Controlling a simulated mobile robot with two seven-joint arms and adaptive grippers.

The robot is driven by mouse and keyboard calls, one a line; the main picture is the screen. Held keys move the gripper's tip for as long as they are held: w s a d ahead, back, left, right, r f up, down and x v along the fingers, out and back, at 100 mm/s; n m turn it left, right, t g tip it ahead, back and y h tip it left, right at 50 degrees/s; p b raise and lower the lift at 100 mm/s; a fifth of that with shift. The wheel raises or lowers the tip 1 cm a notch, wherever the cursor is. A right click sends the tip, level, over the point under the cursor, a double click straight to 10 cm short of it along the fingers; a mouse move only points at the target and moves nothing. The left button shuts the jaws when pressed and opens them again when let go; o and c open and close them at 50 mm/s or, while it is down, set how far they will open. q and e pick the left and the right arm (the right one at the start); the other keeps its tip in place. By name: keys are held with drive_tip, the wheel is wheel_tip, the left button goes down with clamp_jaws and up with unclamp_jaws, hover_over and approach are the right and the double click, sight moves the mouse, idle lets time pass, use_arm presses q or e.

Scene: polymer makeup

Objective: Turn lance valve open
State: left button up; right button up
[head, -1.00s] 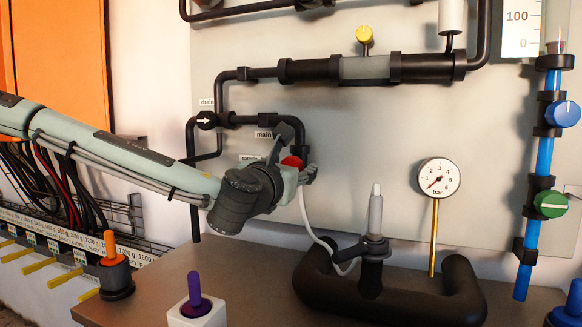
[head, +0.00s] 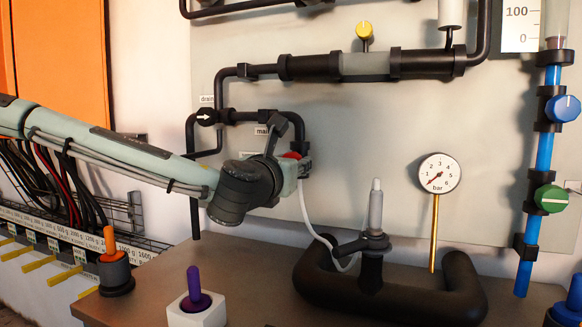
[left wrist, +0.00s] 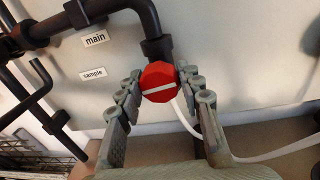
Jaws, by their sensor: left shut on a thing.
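The red valve knob (left wrist: 158,81) has a pale bar across its face and sits at the lower end of a black pipe, near the "main" and "sample" labels. I cannot read a lance label on it. My left gripper (left wrist: 160,84) has one finger on each side of the knob and is shut on it. In the head view the gripper (head: 296,165) reaches in from the left and hides most of the knob (head: 292,155). A pale hose (head: 308,215) runs down from there to the grey lance-like nozzle (head: 375,210). My right gripper is out of view.
A pressure gauge (head: 440,173) stands right of the nozzle. A yellow knob (head: 364,31) is above on the pipework. Blue (head: 562,109) and green (head: 551,199) knobs are at right. An orange-topped peg (head: 111,240) and purple peg (head: 194,285) stand at front left.

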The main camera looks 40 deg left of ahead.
use_arm(q)
drive_tip(key=n+b, duration=0.2)
drive_tip(key=n, duration=0.3)
drive_tip(key=shift+a, duration=0.1)
drive_tip(key=shift+n+b, duration=0.5)
drive_tip(key=shift+n, duration=0.4)
drive_tip(key=n+h+b, duration=0.1)
drive_tip(key=n, duration=0.7)
drive_tip(key=shift+h+b, duration=0.3)
drive_tip(key=shift+b, duration=0.05)
drive_tip(key=shift+n, duration=0.5)
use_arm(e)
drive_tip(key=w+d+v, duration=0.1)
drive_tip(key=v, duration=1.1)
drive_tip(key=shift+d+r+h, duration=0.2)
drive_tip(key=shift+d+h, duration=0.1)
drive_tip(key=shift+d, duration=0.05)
use_arm(q)
drive_tip(key=o, duration=1.2)
drive_tip(key=shift+c, duration=0.2)
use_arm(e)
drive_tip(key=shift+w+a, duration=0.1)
